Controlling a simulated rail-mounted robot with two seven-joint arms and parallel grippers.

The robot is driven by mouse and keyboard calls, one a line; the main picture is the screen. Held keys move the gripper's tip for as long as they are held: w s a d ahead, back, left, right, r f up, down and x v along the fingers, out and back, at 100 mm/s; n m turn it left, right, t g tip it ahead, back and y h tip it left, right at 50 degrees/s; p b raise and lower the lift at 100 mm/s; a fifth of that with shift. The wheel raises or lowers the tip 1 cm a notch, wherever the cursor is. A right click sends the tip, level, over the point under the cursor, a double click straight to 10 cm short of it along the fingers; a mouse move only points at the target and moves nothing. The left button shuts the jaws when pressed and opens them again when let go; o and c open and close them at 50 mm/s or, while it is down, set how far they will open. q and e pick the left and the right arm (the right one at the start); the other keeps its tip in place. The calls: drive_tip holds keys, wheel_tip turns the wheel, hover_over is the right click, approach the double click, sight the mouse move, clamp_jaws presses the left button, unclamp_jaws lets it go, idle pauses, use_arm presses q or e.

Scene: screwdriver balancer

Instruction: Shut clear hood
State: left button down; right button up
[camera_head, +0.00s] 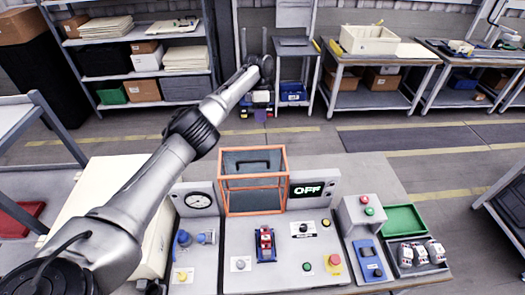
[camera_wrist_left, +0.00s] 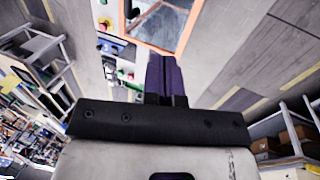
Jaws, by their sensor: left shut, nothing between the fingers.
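The clear hood (camera_head: 284,181) is a see-through box with an orange frame and a dark handle bar, standing at the back of the console (camera_head: 238,272). A red and blue device (camera_head: 265,244) sits in front of it on the console, uncovered. My left gripper (camera_head: 261,116) is held out beyond the hood and appears apart from it. Its purple fingers are shut and empty in the left wrist view (camera_wrist_left: 167,78). Part of the orange frame shows at the top of that view (camera_wrist_left: 186,35). My right gripper is in neither view.
A gauge (camera_head: 200,201) stands left of the hood and an OFF display (camera_head: 308,190) right of it. Buttons, a green tray (camera_head: 404,220) and a blue meter (camera_head: 369,260) are on the right. Open floor lies behind the console, with shelves and workbenches further back.

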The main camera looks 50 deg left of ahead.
use_arm(q)
drive_tip(key=f, duration=0.1)
drive_tip(key=p, duration=0.3)
hover_over(262, 157)
drive_tip(key=a, duration=0.1)
drive_tip(key=f, duration=0.7)
drive_tip(key=shift+w+f, duration=0.25)
drive_tip(key=shift+f, duration=0.1)
drive_tip(key=shift+s+d+f+p, duration=0.3)
drive_tip(key=shift+s+d+f, duration=0.05)
drive_tip(key=shift+d+f, duration=0.15)
drive_tip(key=shift+s+d+f+p, duration=0.15)
drive_tip(key=shift+s+d+p, duration=0.2)
drive_tip(key=shift+d, duration=0.15)
drive_tip(key=shift+s+d+f+p, duration=0.1)
drive_tip(key=shift+s+d+p, duration=0.2)
drive_tip(key=shift+d, duration=0.15)
drive_tip(key=shift+d+f, duration=0.1)
drive_tip(key=shift+d, duration=0.1)
